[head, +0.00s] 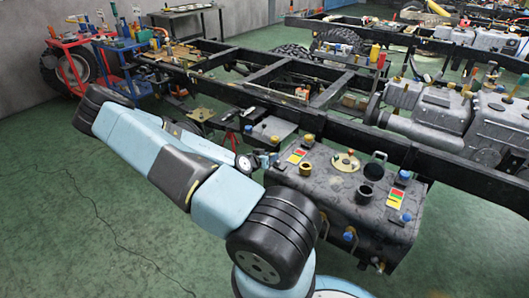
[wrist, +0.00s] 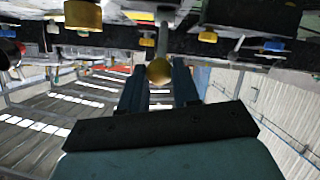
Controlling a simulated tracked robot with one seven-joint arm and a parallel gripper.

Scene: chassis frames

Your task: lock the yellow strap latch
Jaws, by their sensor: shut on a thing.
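In the wrist view, a round yellow knob (wrist: 159,71) sits between the two dark fingers of my gripper (wrist: 160,84), with a thin grey stem running from it. I take this to be the handle of the yellow strap latch. The fingers are shut on it. In the head view, my gripper (head: 262,161) is at the upper left edge of the dark grey tank (head: 340,205), beside the chassis rail. The latch cannot be made out there, as the gripper is small and partly hidden by my arm.
The green floor (head: 70,220) at left is clear.

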